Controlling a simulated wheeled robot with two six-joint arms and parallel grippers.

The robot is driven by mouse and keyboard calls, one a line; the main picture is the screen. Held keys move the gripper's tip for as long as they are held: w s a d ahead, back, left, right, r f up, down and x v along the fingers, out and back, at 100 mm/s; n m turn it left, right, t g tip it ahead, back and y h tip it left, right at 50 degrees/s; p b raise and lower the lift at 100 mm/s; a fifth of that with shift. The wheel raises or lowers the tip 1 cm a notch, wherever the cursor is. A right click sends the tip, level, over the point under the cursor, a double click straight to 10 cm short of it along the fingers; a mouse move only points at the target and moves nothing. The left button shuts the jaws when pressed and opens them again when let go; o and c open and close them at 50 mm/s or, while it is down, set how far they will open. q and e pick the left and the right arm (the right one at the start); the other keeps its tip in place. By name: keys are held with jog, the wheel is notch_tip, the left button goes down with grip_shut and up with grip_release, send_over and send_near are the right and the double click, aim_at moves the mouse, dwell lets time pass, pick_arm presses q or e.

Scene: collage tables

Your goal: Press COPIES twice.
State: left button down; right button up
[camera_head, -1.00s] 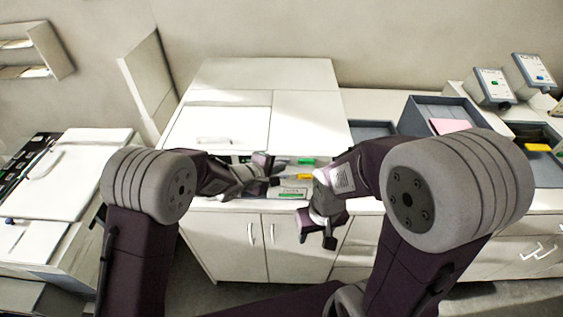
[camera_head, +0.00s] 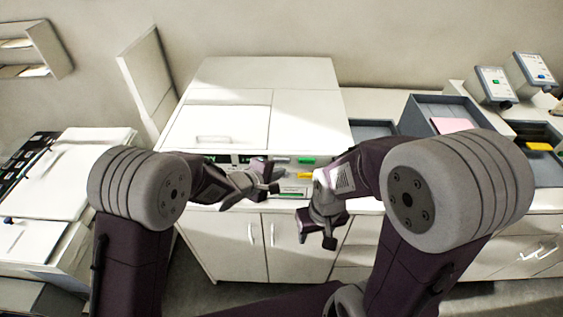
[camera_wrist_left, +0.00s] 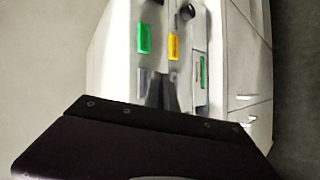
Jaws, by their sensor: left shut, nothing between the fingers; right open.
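The white copier (camera_head: 310,110) stands in the middle of the head view, with a control panel on its front edge. The panel has a green button (camera_head: 307,160), a yellow button (camera_head: 305,174) and a grey button (camera_wrist_left: 146,80); no COPIES label is readable. My left gripper (camera_head: 275,188) is shut and empty in front of the panel. In the left wrist view its dark fingers (camera_wrist_left: 162,92) point at the panel, beside the grey button and below the yellow one; contact cannot be told. My right gripper (camera_head: 319,238) is open and empty, lower, in front of the cabinet.
A small tray with a green strip (camera_head: 293,192) lies at the panel's front, close to my left fingers. White cabinets (camera_head: 236,245) stand below. Grey bins (camera_head: 440,105) and two small devices (camera_head: 495,85) are at the right. Another machine (camera_head: 75,180) is at the left.

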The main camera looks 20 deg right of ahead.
pick_arm(q)
jog(key=s, duration=0.2)
jog(key=s+a, duration=0.1)
jog(key=s, duration=0.1)
jog(key=shift+a+b, duration=0.1)
jog(key=shift+b, duration=0.25)
pick_arm(e)
jog(key=shift+f, duration=0.5)
jog(key=shift+c, duration=0.3)
grip_shut()
dwell(1.0)
